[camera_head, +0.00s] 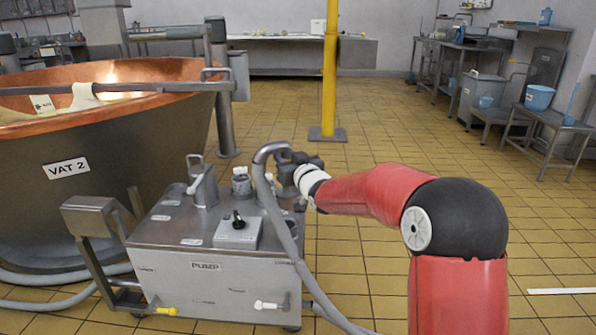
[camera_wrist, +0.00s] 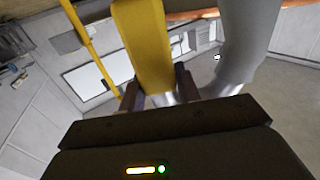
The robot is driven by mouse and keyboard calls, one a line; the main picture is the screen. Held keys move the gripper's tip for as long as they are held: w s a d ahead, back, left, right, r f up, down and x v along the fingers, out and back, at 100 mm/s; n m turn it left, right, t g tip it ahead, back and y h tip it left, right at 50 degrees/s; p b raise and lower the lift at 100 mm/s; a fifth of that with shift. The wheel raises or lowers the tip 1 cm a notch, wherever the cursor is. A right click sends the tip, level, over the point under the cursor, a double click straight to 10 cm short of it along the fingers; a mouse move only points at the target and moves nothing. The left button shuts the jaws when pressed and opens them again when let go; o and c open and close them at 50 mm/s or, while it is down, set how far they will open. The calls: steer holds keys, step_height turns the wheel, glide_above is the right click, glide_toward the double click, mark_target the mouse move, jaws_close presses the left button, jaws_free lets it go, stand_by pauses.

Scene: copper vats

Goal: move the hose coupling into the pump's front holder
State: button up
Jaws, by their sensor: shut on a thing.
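The pump (camera_head: 205,262) is a grey metal box labelled PUMP. A grey hose (camera_head: 268,195) arches above its right side and runs down past its front. My gripper (camera_head: 288,158) is at the top of this arch, above the pump's right rear corner. In the wrist view my gripper (camera_wrist: 158,94) is shut on the hose coupling (camera_wrist: 146,45), which shows as a yellow part with metal below it. The grey hose (camera_wrist: 248,40) bends up beside it there. The coupling is mostly hidden in the head view. I cannot tell which fitting is the front holder.
On the pump top are a steel fitting (camera_head: 204,184), a round fitting (camera_head: 240,184) and a switch box (camera_head: 237,232). Copper vat 2 (camera_head: 68,200) stands close on the left. A yellow post (camera_head: 330,75) stands behind. The floor at right is largely clear.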

steer(key=shift+w+a+r, duration=0.25)
steer(key=shift+w+r, duration=0.1)
steer(key=shift+w, duration=0.1)
steer(key=b, duration=0.2)
glide_above(290, 194)
steer(key=x, duration=0.2)
steer(key=shift+a+f, duration=0.1)
steer(key=shift+f, duration=2.35)
steer(key=shift+f+b, duration=0.8)
steer(key=shift+b, duration=0.2)
steer(key=shift+f+b, duration=1.7)
steer(key=shift+f, duration=0.05)
steer(key=shift+f+b, duration=0.6)
steer(key=shift+b, duration=0.2)
